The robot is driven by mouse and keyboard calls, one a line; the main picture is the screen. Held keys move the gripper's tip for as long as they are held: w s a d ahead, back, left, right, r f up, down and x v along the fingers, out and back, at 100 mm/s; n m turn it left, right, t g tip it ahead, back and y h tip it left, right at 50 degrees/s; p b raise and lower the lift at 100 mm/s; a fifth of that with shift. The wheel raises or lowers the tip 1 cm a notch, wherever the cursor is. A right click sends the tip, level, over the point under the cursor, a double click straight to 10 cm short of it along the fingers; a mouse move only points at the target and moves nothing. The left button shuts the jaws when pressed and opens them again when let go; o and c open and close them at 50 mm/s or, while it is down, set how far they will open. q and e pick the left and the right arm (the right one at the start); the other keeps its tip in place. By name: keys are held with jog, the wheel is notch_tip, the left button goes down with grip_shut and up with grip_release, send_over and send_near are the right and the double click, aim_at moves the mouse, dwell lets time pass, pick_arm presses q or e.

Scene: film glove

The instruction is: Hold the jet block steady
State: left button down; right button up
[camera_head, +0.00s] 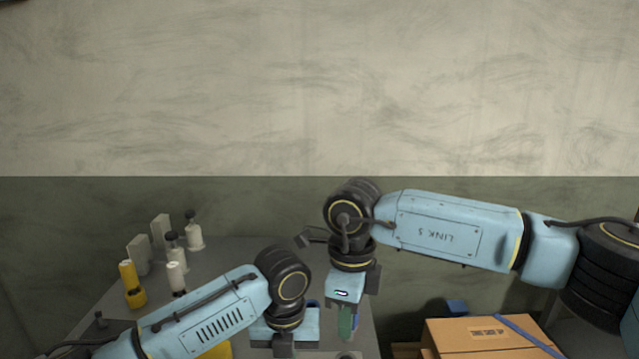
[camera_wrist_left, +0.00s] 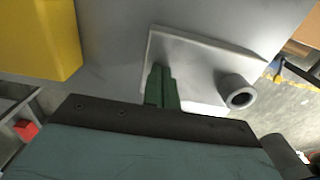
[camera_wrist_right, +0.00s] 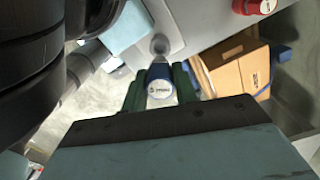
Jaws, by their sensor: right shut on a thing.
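My right gripper (camera_wrist_right: 158,88) is shut on a round blue tool with a white labelled cap (camera_wrist_right: 160,89), one green finger on each side. In the head view the right gripper (camera_head: 345,322) points down over the table. My left gripper (camera_wrist_left: 162,86) has its green fingertips together, with no object visible between them. They are over or against a pale grey flat block (camera_wrist_left: 200,62), which has a short round tube (camera_wrist_left: 238,92) at one corner. This may be the jet block, but no label shows. Contact between fingertips and block cannot be told.
A yellow block (camera_wrist_left: 38,38) lies near the left gripper. White spools or bottles (camera_head: 194,232), a yellow bottle (camera_head: 131,285) and grey plates (camera_head: 139,254) stand at the table's left. A cardboard box (camera_head: 475,337) is at the right. My two wrists are close together.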

pick_arm(q)
jog(key=shift+r, duration=2.55)
jog(key=shift+f, duration=0.1)
